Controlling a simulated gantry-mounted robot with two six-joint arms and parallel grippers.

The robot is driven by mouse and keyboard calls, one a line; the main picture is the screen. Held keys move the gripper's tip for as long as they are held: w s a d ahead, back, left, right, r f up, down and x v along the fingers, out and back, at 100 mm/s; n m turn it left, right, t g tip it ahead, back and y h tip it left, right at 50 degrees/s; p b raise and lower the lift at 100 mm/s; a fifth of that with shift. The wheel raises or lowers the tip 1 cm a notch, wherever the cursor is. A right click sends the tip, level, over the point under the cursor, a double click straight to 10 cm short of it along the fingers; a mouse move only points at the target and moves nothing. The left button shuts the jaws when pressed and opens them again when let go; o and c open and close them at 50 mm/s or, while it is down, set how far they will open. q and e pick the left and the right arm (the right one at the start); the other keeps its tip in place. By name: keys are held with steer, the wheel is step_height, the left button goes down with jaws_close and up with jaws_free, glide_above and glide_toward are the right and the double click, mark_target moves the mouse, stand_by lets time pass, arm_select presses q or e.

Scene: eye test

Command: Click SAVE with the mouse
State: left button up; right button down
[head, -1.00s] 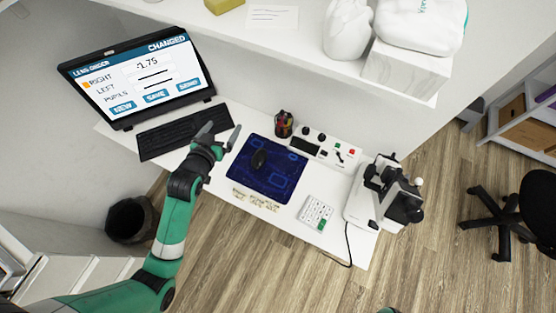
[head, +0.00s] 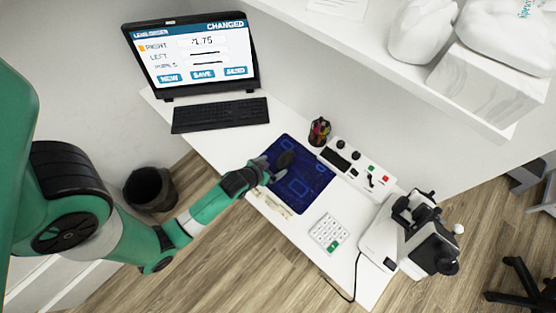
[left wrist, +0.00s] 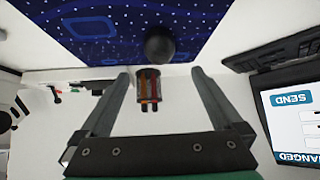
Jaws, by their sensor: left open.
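The dark mouse (head: 286,159) sits on the blue mouse pad (head: 312,187). It also shows as a dark rounded shape at the pad's edge in the left wrist view (left wrist: 159,46). The monitor (head: 190,58) shows a lens order page marked CHANGED, with a blue SAVE button (head: 202,74) between NEW and SEND. I cannot make out a cursor. My left gripper (head: 271,166) is over the left edge of the pad, close beside the mouse. In the left wrist view its fingers (left wrist: 161,74) are spread apart with nothing gripped. My right gripper is not in view.
A black keyboard (head: 220,114) lies before the monitor. A pen cup (head: 319,132) and a control panel (head: 358,168) stand behind the pad. A white keypad (head: 329,233) and an optical instrument (head: 410,235) are to the right. A shelf (head: 390,60) overhangs the back.

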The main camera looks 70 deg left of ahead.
mark_target(284, 160)
arm_select(q)
steer(key=b+x, duration=0.4)
steer(key=x, duration=0.7)
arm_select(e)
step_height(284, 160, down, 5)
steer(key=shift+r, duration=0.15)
